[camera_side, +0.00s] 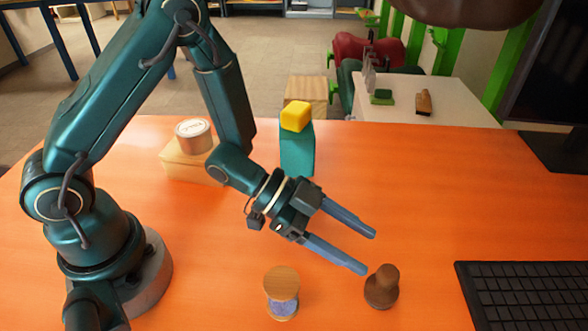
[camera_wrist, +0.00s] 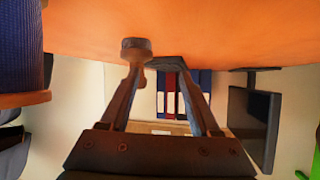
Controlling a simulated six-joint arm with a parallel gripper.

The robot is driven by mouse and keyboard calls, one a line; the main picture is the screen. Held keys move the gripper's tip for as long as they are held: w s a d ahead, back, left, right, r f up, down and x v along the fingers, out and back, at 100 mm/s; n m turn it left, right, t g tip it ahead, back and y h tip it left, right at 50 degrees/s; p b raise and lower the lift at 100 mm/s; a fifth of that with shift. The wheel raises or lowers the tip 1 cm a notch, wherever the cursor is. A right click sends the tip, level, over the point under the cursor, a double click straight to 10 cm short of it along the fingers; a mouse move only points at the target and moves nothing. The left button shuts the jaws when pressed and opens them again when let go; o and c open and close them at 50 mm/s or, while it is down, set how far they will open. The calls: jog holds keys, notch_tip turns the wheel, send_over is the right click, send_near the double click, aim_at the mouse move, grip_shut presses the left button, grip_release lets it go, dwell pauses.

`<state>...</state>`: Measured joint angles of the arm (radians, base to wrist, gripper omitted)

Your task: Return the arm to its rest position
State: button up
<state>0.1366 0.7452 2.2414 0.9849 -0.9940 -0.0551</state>
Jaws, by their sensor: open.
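My gripper (camera_side: 370,253) is open and empty, low over the orange table (camera_side: 430,180), with its blue-grey fingers pointing right and slightly down. In the wrist view my gripper (camera_wrist: 160,72) has its two fingers spread apart. A brown wooden stamp-like piece (camera_side: 382,287) stands on the table just past the nearer fingertip. It also shows in the wrist view (camera_wrist: 136,48), close to the left finger's tip. My arm is bent and reaches out from its base at the left of the side view.
A wood-capped hourglass-like piece (camera_side: 282,292) stands in front of my gripper. A keyboard (camera_side: 525,296) lies at right. The table's right middle is clear.

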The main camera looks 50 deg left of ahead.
jog(key=w+a+r+n+t+y, duration=0.25)
jog(key=a+r+y, duration=0.2)
jog(key=a, duration=0.25)
jog(key=w+a+r+n+t+y, duration=0.1)
jog(key=a+r+n+y, duration=0.35)
jog(key=a, duration=0.35)
jog(key=s+a+r+n+g+y, duration=0.1)
jog(key=s+n+g, duration=0.1)
jog(key=s, duration=0.5)
jog(key=s+a+r+n+g+y, duration=0.1)
jog(key=s+r+n+g, duration=0.1)
jog(key=s, duration=0.6)
jog(key=shift+a+r+n, duration=0.2)
jog(key=shift+r+n, duration=0.05)
jog(key=shift+n, duration=0.65)
